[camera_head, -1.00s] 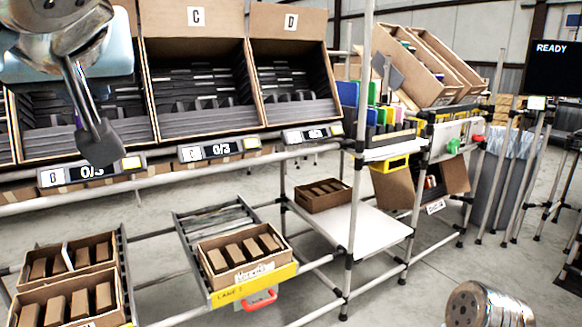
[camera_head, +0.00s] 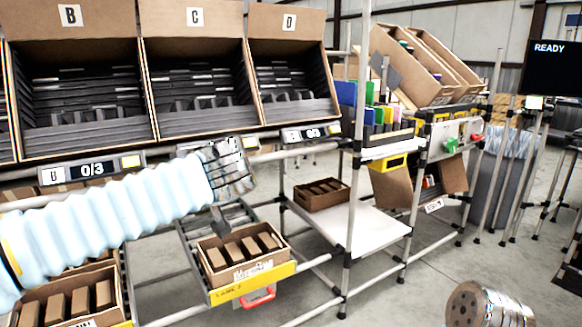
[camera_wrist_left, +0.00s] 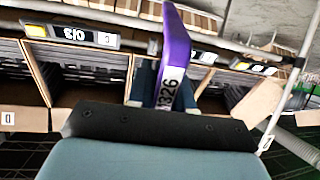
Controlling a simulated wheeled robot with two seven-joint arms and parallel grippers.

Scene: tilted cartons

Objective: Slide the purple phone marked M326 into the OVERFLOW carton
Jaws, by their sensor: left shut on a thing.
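The purple phone (camera_wrist_left: 177,45) shows in the left wrist view, standing up from my left gripper (camera_wrist_left: 160,112), with a white label reading "326" at its lower part. My left gripper (camera_head: 219,220) is shut on it. In the head view the gripper hangs below my wrist, in front of the rack and above a small carton in a lower lane. The phone cannot be made out in the head view. No label reading OVERFLOW is legible, so I cannot tell which carton it is. My right gripper is not identifiable in view.
Tilted cartons B (camera_head: 70,28), C (camera_head: 193,30) and D (camera_head: 288,32) hold dark slotted inserts above a rail with counters. A small carton (camera_head: 262,268) sits in a lower lane. A white shelf (camera_head: 362,235) has free room. A tilted carton (camera_head: 402,70) stands at the upper right.

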